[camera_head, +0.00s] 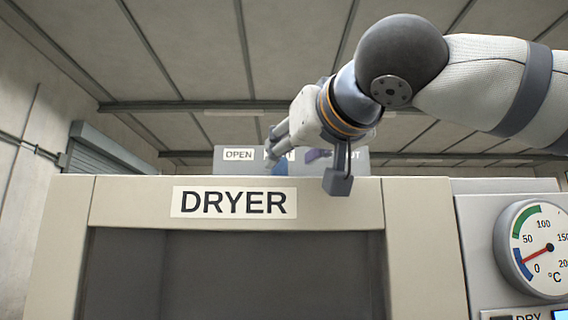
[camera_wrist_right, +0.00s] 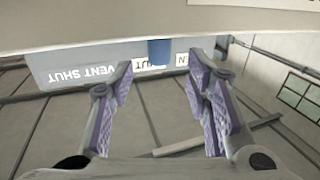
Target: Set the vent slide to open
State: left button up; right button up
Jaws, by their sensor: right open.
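The vent slide's blue tab (camera_head: 280,168) shows behind the top edge of the dryer, partly hidden, in front of a grey panel (camera_head: 222,167). My right gripper (camera_head: 297,150) reaches over the dryer top, open. In the wrist view its two purple-padded fingers (camera_wrist_right: 160,72) stand one on each side of the tab, with gaps, not visibly touching it. My left gripper is not in view.
The dryer front (camera_head: 130,205) carries a DRYER sign (camera_head: 234,202). A temperature gauge (camera_head: 530,248) sits on the box at the right. The panel also carries VENT SHUT lettering (camera_wrist_right: 82,75).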

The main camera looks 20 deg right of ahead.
aim_at(282, 163)
jog(key=w, duration=0.5)
jog(key=shift+w+a, duration=0.1)
jog(key=shift+w, duration=0.15)
jog(key=shift+c, duration=0.3)
